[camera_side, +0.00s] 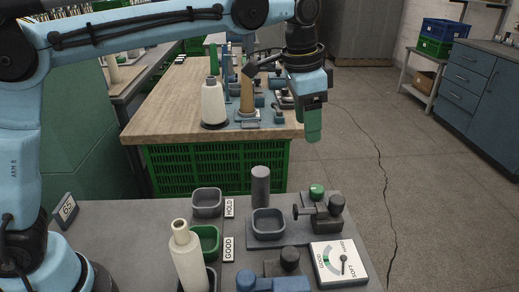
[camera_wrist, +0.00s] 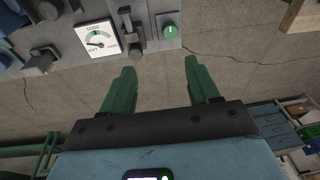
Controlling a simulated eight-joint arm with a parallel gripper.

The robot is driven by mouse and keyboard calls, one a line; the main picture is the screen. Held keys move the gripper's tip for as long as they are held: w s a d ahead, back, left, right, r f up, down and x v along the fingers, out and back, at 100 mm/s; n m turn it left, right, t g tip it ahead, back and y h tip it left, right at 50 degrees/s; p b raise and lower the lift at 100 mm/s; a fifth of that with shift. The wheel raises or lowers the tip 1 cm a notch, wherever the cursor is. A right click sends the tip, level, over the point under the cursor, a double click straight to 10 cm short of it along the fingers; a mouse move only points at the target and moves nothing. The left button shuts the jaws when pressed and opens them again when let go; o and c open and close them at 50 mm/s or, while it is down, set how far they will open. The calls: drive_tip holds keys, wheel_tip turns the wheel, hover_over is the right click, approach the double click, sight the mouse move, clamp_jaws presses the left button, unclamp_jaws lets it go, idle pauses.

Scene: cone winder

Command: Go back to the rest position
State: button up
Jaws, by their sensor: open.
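My gripper (camera_side: 313,125) hangs in the air with its green fingers pointing down, above and behind the right part of the grey work table (camera_side: 120,215). In the wrist view my gripper (camera_wrist: 162,75) shows its two green fingers spread wide apart. Nothing is between them, only the concrete floor beyond. A cream cone (camera_side: 188,258) stands at the front of the grey table, well apart from my gripper.
A dial gauge (camera_side: 339,263), a green-knobbed fixture (camera_side: 318,205), a grey bin (camera_side: 268,223) and bins by HOLD and GOOD labels (camera_side: 228,208) occupy the table. Behind stands a wooden bench (camera_side: 160,110) with a white cone (camera_side: 213,103). Open floor lies right.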

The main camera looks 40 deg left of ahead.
drive_tip(key=s+a+f+n+t, duration=0.2)
drive_tip(key=s+a+f+n, duration=0.2)
drive_tip(key=s+a, duration=0.4)
drive_tip(key=s+a+f+n+t, duration=0.3)
drive_tip(key=s+a+f+n, duration=0.1)
drive_tip(key=s+a, duration=0.4)
drive_tip(key=shift+s+f+y, duration=0.4)
drive_tip(key=shift+s+f, duration=0.2)
